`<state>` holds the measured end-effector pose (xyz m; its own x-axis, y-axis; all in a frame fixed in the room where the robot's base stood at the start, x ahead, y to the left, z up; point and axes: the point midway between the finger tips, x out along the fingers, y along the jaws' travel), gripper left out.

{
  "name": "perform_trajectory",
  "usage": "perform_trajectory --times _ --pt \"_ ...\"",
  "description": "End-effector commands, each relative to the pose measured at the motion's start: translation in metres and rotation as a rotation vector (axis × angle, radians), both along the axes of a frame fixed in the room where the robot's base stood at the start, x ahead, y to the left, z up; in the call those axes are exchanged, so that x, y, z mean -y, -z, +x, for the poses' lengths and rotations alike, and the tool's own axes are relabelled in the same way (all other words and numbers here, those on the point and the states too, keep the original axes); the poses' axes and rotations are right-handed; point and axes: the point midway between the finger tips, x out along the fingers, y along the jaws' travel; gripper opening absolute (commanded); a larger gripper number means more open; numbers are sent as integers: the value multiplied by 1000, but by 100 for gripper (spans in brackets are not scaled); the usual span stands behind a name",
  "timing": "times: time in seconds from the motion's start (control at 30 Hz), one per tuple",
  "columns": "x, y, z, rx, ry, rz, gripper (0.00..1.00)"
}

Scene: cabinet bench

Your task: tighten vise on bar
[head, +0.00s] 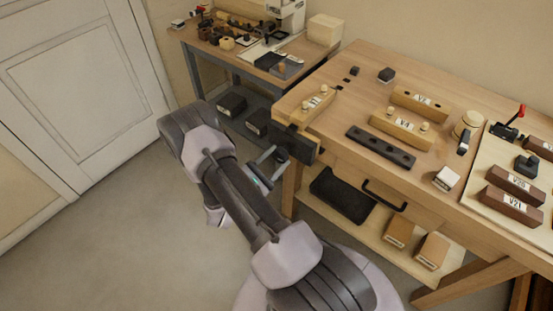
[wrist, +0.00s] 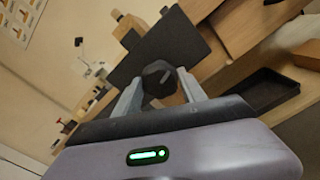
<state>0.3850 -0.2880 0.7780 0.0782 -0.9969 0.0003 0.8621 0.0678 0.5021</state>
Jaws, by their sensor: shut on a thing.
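The vise (head: 297,146) is a dark block on the left end of the wooden workbench. In the wrist view its dark jaw plate (wrist: 190,42) stands behind a dark round knob (wrist: 158,76). My gripper (head: 272,163) is at the vise's front; in the wrist view its two fingers (wrist: 160,88) sit on either side of the knob and are shut on it. A pale wooden bar (head: 312,106) with a label and pegs lies at the bench corner, just above the vise. I cannot tell whether the jaws touch it.
More labelled bars (head: 402,130) and a dark rail (head: 380,147) lie on the bench. A black tray (head: 342,195) is on the lower shelf. A second table (head: 200,45) stands behind left. The floor at left is clear.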

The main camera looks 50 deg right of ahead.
Motion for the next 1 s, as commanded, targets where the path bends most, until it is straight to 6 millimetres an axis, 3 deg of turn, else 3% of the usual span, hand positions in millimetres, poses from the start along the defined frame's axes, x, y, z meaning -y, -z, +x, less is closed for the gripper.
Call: perform_trajectory --times 0.23,0.5,0.77,0.8,0.9,1.0 --pt "0 0 0 9 -1 2 13" --pt "1 1 0 312 -1 25 13" --pt "1 0 0 349 -1 28 13" --pt "1 0 0 348 -1 28 52" --pt "1 0 0 348 -1 28 66" --pt "1 0 0 347 -1 28 66"
